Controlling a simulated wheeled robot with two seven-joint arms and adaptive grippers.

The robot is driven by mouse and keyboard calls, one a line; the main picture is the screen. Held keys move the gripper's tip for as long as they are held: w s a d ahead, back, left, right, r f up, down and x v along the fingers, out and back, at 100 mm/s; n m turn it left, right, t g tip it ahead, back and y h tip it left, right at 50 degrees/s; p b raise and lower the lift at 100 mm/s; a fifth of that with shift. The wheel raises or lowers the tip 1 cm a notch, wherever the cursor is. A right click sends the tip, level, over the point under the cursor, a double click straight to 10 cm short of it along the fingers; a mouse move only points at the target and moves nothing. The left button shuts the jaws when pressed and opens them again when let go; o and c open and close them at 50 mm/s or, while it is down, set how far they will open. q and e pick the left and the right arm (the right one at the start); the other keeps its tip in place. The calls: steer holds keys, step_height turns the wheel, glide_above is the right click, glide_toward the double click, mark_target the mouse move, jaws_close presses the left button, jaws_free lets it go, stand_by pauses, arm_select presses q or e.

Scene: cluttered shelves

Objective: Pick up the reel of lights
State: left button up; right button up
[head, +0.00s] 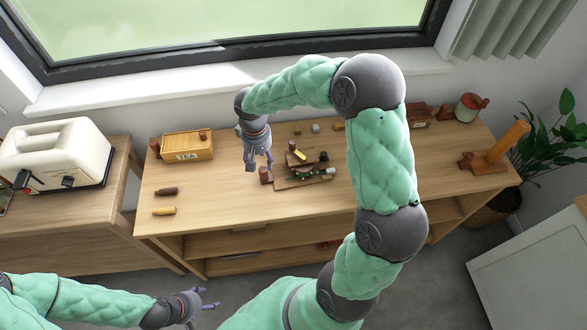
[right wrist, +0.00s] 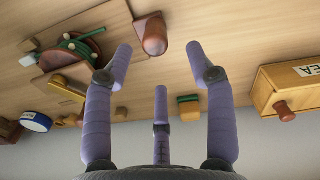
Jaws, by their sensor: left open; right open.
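What looks like the reel of lights (head: 302,174), a wooden piece with green strands and small coloured parts, lies mid-table in the head view. It also shows at the upper left of the right wrist view (right wrist: 80,50). My right gripper (head: 258,165) is open and empty above the table, just left of the reel. In the right wrist view its spread fingers (right wrist: 160,62) have a brown round-topped peg (right wrist: 153,36) beyond them, and the reel is outside the left finger. My left gripper (head: 207,300) is open and empty, low in front of the table.
A wooden tea box (head: 188,147) stands at the table's left; it also shows at the wrist view's right (right wrist: 290,85). A wooden stand (head: 495,150) is at the right end.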

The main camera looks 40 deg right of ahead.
mark_target(263, 170)
step_height(263, 170, down, 2)
steer(key=shift+s+f+b, duration=0.2)
steer(key=shift+f+b, duration=0.35)
steer(key=f, duration=0.1)
steer(key=f+b, duration=0.2)
steer(key=f, duration=0.1)
steer(key=shift+s, duration=0.3)
steer(key=shift+r, duration=0.1)
jaws_close()
